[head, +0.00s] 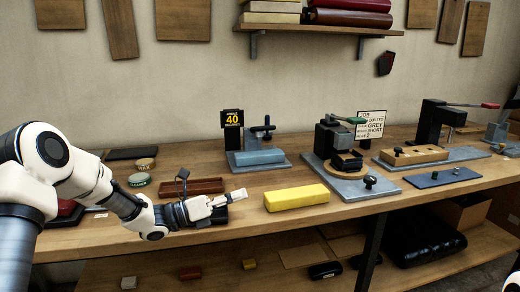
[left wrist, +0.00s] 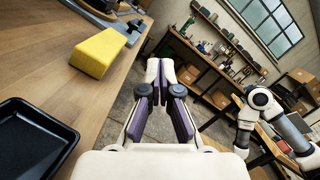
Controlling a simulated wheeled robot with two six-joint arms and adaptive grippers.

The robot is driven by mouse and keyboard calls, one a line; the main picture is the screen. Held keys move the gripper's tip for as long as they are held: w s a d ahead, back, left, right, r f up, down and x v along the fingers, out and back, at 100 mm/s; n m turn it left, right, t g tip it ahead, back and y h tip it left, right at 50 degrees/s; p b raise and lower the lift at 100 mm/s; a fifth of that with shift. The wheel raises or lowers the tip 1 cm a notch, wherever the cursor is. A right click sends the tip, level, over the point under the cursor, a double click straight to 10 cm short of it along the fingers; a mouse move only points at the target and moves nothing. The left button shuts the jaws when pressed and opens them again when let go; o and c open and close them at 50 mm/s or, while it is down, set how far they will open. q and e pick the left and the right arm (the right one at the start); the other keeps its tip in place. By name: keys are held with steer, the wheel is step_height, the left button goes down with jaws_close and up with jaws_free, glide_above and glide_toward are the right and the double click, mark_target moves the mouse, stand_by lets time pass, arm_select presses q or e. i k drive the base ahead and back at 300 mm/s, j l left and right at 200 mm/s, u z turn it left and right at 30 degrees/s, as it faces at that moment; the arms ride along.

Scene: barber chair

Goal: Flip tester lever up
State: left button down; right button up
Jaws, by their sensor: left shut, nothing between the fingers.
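Two bench devices have levers, and I cannot tell which is the tester. The middle device (head: 332,145) has a lever with a green grip (head: 355,120), roughly level. The right device (head: 432,122) has a long lever with a red grip (head: 490,105), also about level. My left gripper (head: 240,194) is shut and empty over the front of the bench, left of the yellow block and well short of both levers. Its closed fingers show in the left wrist view (left wrist: 160,72). A bit of my right arm shows in the left wrist view; its gripper is hidden.
A yellow block (head: 296,197) lies on the bench (head: 390,207) right of my left gripper. A fixture with a blue block (head: 260,157) stands behind, beside a "40" sign (head: 233,118). A brown tray (head: 192,187) and tins (head: 139,179) lie left. A blue plate (head: 442,177) lies right.

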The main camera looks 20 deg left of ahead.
mark_target(263, 129)
steer(key=i+j, duration=0.3)
steer(key=i, duration=0.15)
steer(key=i+j, duration=0.3)
steer(key=i, duration=0.15)
